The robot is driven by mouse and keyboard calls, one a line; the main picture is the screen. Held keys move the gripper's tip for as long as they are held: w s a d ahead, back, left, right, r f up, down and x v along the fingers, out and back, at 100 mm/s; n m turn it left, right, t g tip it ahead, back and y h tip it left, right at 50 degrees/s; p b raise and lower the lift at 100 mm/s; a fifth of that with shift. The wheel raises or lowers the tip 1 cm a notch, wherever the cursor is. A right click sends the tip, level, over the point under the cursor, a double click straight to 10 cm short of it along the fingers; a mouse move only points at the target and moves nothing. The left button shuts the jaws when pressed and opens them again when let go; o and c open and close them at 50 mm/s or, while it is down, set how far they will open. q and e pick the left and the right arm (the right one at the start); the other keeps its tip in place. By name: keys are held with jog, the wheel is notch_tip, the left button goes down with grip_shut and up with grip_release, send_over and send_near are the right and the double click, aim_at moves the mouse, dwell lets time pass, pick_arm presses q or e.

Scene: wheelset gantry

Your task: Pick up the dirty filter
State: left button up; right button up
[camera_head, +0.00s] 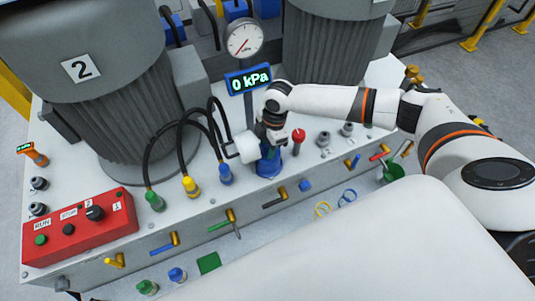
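My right arm reaches in from the right, and its dark gripper (267,141) points down just above a blue cup-shaped housing (268,166) on the white bench top. A pale white cylinder (246,147) lies sideways right beside the gripper, left of the housing's top. It may be the filter, but no dirt shows on it. Whether the fingers hold it, or how far apart they are, is too small and overlapped to tell. My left gripper is not in view.
Black hoses (183,126) arch to green, yellow and blue fittings at the left. A gauge (245,39) and a 0 kPa display (248,79) stand behind the gripper. A red-handled part (298,137) stands close on its right. A red control box (80,227) sits front left.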

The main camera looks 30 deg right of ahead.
jog(key=shift+w+f, duration=0.1)
jog(key=shift+f, duration=0.3)
jog(key=shift+r, duration=0.1)
grip_shut()
